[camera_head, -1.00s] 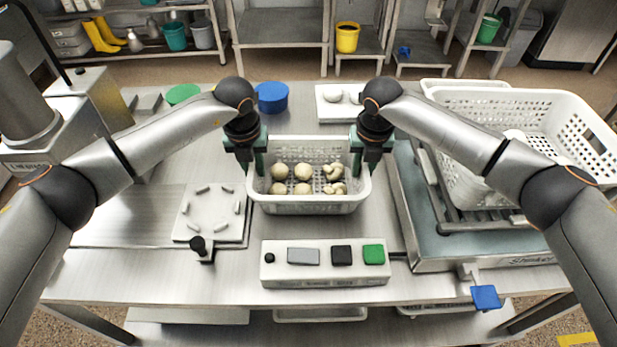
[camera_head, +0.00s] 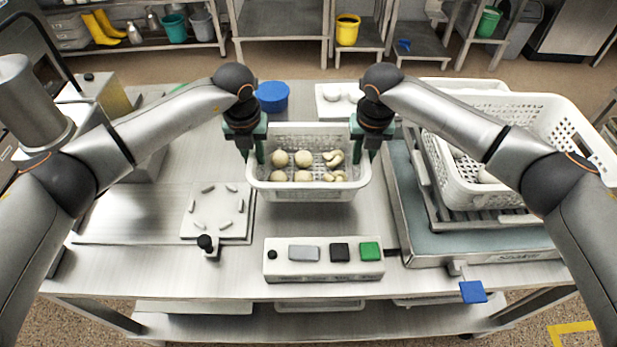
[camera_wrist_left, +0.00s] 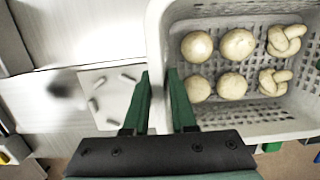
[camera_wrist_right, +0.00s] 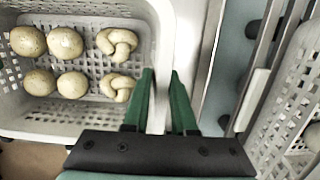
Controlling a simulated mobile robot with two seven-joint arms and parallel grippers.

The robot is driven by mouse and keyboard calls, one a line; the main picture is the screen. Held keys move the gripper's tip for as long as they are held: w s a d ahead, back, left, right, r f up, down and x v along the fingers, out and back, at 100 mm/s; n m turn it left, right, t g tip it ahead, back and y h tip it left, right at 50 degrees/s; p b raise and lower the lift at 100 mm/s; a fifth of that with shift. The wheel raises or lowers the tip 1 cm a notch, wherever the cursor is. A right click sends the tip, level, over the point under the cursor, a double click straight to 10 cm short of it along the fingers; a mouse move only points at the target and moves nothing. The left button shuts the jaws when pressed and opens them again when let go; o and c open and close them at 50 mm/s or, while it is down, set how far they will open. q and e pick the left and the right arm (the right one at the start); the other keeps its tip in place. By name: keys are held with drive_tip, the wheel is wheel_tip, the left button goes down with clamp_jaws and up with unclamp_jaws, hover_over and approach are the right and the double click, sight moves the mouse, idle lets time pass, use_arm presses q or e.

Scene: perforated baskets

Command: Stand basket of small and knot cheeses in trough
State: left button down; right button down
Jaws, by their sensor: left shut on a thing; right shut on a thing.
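The white perforated basket (camera_head: 308,194) is between my two arms in the head view, upright and roughly level. It holds several small round cheeses (camera_wrist_left: 238,44) and two knot cheeses (camera_wrist_right: 117,86). My left gripper (camera_head: 258,160) is shut on the basket's left side wall; this grip shows in the left wrist view (camera_wrist_left: 160,95). My right gripper (camera_head: 361,160) is shut on its right side wall, as the right wrist view shows (camera_wrist_right: 162,95). The basket appears held above the steel table, but its underside is hidden. I cannot tell for certain which thing is the trough.
A button box (camera_head: 324,271) is in front, a plate with pegs (camera_head: 217,228) to the left. A blue tub (camera_head: 272,94) and white tray (camera_head: 325,113) lie behind.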

use_arm(q)
drive_tip(key=shift+f, duration=0.1)
use_arm(e)
drive_tip(key=shift+f, duration=0.1)
